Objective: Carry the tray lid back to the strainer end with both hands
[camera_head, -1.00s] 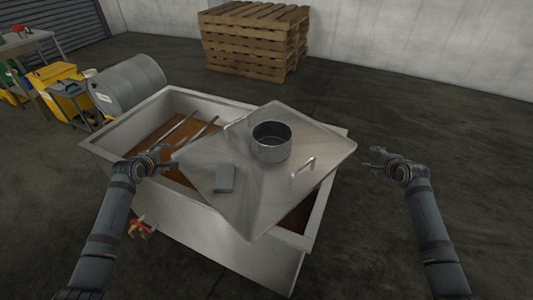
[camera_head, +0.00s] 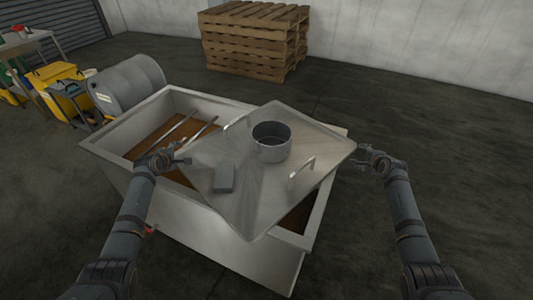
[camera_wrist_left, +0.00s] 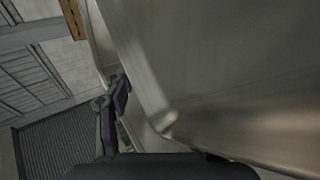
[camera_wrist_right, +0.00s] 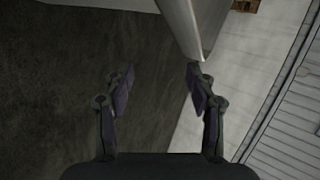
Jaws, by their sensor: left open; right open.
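The steel tray lid (camera_head: 255,205) lies skewed across the open steel tank (camera_head: 185,215), one corner pointing at each gripper. It bears a round steel collar or pot (camera_head: 271,142), a small grey block (camera_head: 224,176) and a bar handle (camera_head: 301,173). My left gripper (camera_head: 183,153) is open at the lid's left corner. In the left wrist view the lid (camera_wrist_left: 225,70) covers one finger; I cannot tell whether they touch. My right gripper (camera_head: 364,156) is open at the right corner. In the right wrist view the lid corner (camera_wrist_right: 196,28) is beside the right-hand finger.
Two rods (camera_head: 180,130) lie across the tank's uncovered far left part, above brown contents. A grey drum (camera_head: 128,83) and yellow bins (camera_head: 57,75) stand behind left. Stacked pallets (camera_head: 255,40) stand at the back. The floor at the right is clear.

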